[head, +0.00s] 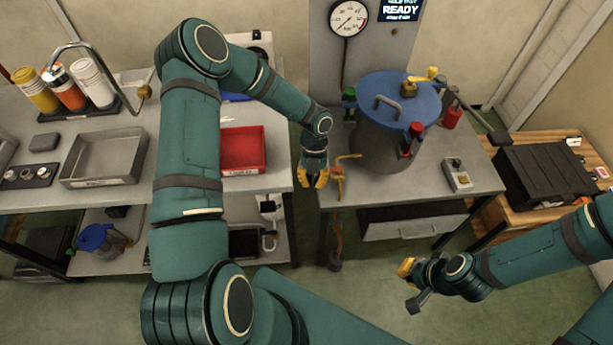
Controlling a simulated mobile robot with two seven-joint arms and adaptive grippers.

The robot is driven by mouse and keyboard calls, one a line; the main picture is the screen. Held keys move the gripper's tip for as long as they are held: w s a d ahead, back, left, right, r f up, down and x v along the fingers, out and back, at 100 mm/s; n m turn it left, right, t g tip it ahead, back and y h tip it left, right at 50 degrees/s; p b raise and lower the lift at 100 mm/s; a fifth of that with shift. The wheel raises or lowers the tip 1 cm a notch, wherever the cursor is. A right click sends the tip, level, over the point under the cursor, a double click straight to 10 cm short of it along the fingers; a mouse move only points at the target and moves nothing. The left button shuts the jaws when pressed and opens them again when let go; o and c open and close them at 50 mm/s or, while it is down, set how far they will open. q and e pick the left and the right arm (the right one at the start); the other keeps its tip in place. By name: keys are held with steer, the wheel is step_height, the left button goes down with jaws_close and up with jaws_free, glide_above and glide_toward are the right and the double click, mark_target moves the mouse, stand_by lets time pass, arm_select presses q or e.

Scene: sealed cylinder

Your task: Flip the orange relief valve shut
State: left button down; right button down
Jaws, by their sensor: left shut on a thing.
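My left gripper (314,182) hangs by the left front edge of the cylinder's bench, well apart from the valve. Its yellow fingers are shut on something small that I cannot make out. My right gripper (410,284) is open and empty in front of the bench, low and far from the valve.
A pressure gauge (348,18) and a lit READY display (400,8) are behind the cylinder. A red tray (242,151) is on the left bench; a black case (545,175) is at right.

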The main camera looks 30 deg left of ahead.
arm_select(q)
steer(key=d+p+v, duration=0.1)
steer(key=v, duration=0.9)
steer(key=shift+a, duration=0.25)
steer(key=s+d+f+n+t+h, duration=0.1)
steer(key=s+d+f+n+h, duration=0.2)
steer(key=d+n, duration=0.35)
steer(key=s+d+f+n+t, duration=0.1)
steer(key=s+d+f+n, duration=0.25)
steer(key=d+n, duration=0.35)
steer(key=s+n+t, duration=0.1)
steer(key=s+n, duration=0.3)
steer(key=n, duration=0.5)
steer(key=s+f+n+t, duration=0.1)
steer(key=s+n, duration=0.3)
steer(key=n, duration=0.6)
steer(key=shift+s+f+t+y, duration=0.2)
steer(key=shift+s+t+y, duration=0.15)
steer(key=shift+t, duration=0.25)
steer(key=shift+d+n, duration=0.1)
steer(key=shift+n, duration=0.15)
